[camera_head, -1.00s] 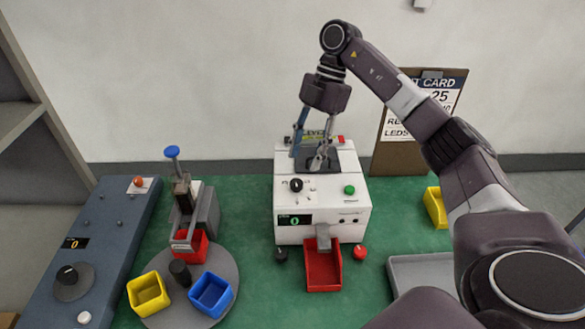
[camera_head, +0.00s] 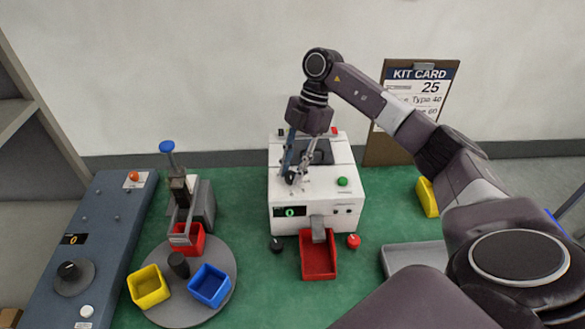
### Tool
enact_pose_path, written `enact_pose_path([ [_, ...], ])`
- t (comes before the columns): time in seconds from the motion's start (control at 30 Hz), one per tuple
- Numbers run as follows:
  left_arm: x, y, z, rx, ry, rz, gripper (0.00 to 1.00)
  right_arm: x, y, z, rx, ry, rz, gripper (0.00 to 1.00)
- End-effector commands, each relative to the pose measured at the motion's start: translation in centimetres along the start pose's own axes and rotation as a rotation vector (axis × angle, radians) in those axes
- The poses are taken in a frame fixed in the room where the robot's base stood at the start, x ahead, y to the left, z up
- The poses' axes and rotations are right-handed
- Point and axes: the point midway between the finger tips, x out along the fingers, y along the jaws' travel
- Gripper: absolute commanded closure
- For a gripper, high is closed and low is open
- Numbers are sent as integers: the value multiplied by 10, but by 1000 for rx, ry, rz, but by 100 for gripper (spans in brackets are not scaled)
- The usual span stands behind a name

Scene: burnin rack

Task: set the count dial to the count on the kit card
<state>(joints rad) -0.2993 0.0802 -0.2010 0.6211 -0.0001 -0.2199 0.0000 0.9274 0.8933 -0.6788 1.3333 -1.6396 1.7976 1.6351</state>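The white machine (camera_head: 340,213) stands mid-table with a small display (camera_head: 290,211) reading 0. Its black count dial, on the front left of the top, is now mostly hidden by my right gripper (camera_head: 291,178). The gripper points down with its fingertips at the dial, a finger on either side. I cannot tell whether they touch it. My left gripper is not in view.
A green button (camera_head: 342,181) is right of the dial. A red tray (camera_head: 319,262) sits in front of the machine, between a black knob (camera_head: 276,244) and a red knob (camera_head: 354,241). At left are a turntable (camera_head: 187,309) with coloured bins and a blue console (camera_head: 106,224).

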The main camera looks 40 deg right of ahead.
Motion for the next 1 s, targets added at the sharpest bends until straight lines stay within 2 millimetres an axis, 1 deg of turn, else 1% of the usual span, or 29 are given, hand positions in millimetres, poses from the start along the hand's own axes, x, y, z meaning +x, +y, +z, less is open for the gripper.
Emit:
enact_pose_path([
  [0.03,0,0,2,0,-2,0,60,0,0,0,0,0,0,83],
  [0.13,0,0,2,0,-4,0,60,0,0,0,0,0,0,94],
  [0.2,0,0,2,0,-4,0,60,0,0,0,0,0,0,100],
  [0.37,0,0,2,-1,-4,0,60,-1,0,0,-8,0,-3,100],
  [0.57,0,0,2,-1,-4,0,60,-1,2,0,-63,0,-24,100],
  [0.77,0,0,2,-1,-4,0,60,-2,3,-1,-186,-1,-74,100],
  [1.0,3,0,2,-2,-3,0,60,-1,5,-1,-391,-1,-159,100],
])
